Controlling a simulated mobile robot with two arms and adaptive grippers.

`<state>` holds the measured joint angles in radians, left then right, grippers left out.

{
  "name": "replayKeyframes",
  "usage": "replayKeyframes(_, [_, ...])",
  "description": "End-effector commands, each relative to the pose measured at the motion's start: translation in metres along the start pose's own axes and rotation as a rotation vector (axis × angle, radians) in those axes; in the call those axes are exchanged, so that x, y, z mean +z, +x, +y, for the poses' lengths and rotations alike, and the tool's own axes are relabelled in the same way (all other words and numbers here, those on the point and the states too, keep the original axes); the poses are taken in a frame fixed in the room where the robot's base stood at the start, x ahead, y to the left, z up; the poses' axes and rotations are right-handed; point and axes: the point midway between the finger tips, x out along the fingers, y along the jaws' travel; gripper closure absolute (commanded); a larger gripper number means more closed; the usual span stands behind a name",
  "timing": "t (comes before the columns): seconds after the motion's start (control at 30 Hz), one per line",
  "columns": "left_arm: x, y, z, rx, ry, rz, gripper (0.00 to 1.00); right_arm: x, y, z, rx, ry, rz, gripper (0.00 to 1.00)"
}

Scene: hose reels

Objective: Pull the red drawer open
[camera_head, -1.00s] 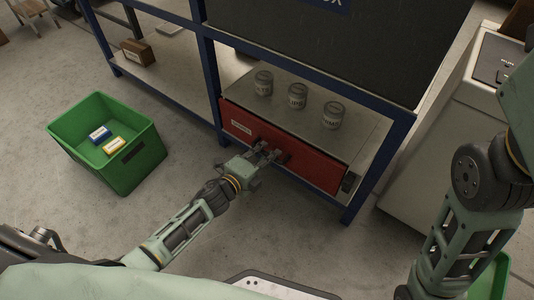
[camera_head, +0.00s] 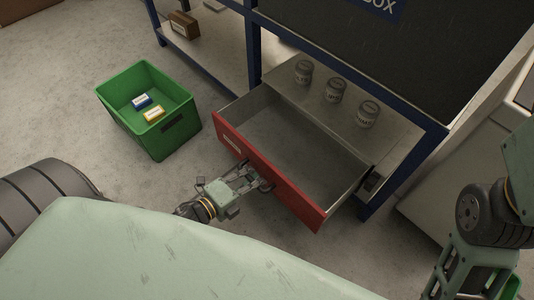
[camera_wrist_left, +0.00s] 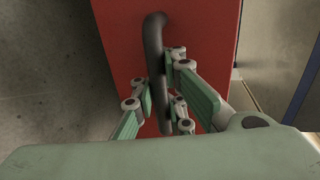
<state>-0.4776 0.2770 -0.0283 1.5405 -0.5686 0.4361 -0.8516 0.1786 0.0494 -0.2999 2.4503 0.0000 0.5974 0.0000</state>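The red drawer (camera_head: 272,178) is pulled well out of the blue-framed bench, and its grey inside shows empty in the head view. Its red front (camera_wrist_left: 205,40) fills the middle of the left wrist view. The dark bar handle (camera_wrist_left: 155,70) on that front runs between the fingers of my left gripper (camera_wrist_left: 164,100). The left gripper (camera_head: 262,180) is at the handle in the head view. One finger pad is close on each side of the bar, and the fingers appear closed on it. My right arm shows at the right edge of the head view; its gripper is out of view.
Several grey cans stand on the shelf above the drawer, such as this can (camera_head: 336,90). A green bin (camera_head: 183,130) with a blue box and a yellow box stands on the floor at left. Bare concrete floor lies between bin and drawer.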

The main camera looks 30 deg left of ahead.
Motion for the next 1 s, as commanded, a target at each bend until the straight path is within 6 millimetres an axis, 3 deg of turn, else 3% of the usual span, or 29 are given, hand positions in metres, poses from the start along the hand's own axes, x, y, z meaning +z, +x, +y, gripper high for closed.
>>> replayKeyframes(0.17, [-0.0005,-0.0104,-0.0017,-0.009,-0.001,0.002,1.00,0.0007,-0.0007,0.0004,0.003,0.001,-0.006,0.60])
replayKeyframes(0.5, [-0.0003,-0.0110,-0.0025,-0.012,-0.001,0.003,1.00,0.0006,-0.0009,0.0003,0.003,0.001,-0.005,0.60])
replayKeyframes(0.83, [-0.0001,-0.0112,-0.0010,-0.009,0.000,0.002,0.70,0.0008,-0.0010,0.0003,0.003,0.002,-0.006,0.60])
replayKeyframes(1.0, [-0.0001,-0.0113,-0.0004,-0.007,0.000,0.002,0.69,0.0010,-0.0011,0.0003,0.003,0.002,-0.007,0.60])
